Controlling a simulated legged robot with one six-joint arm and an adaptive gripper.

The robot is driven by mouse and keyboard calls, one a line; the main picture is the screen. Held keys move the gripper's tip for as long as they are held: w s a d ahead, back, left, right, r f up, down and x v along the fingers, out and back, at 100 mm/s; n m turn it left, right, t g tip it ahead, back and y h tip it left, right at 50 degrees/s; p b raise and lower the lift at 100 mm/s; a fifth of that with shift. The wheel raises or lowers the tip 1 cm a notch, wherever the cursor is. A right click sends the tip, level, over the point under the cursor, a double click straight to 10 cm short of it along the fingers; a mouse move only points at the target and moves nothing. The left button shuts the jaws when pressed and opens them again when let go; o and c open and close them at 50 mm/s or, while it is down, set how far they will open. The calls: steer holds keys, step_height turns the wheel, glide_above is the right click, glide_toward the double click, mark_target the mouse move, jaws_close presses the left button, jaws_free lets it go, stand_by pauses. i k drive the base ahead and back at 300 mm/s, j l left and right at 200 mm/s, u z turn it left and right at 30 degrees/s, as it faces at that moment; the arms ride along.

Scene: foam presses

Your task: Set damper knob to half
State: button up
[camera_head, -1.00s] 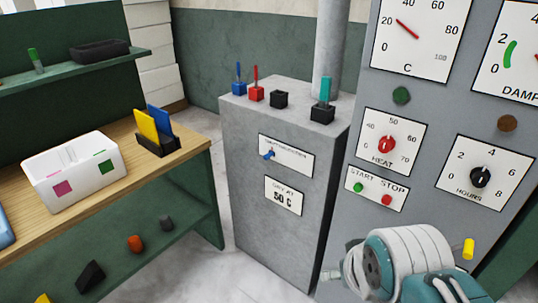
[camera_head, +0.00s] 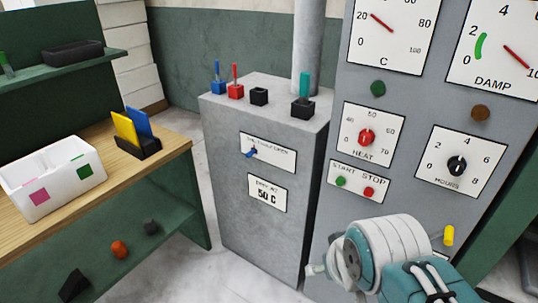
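A small blue knob (camera_head: 251,152) sits at the left of a white plate (camera_head: 275,155) on the front of the grey box. The plate's lettering is too small to read surely, so I cannot confirm that this is the damper knob. The DAMP dial (camera_head: 488,60) on the tall cabinet has a red needle pointing toward 10 and a green band near 2. My gripper (camera_head: 316,271) is at the lower centre, in front of the cabinet and apart from the blue knob. My wrist hides most of it, so its fingers cannot be judged.
The grey cabinet (camera_head: 345,215) carries a red HEAT knob (camera_head: 366,137), a black HOURS knob (camera_head: 456,166), START and STOP buttons and a yellow piece (camera_head: 449,235). A wooden bench (camera_head: 60,215) with a white box (camera_head: 58,180) stands left. Floor shows between bench and grey box.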

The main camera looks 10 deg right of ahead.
mark_target(249, 154)
steer(key=i+j+z, duration=0.35)
steer(key=j+z, duration=0.15)
steer(key=i+j+z, duration=0.25)
steer(key=j, duration=0.2)
steer(key=k, duration=0.1)
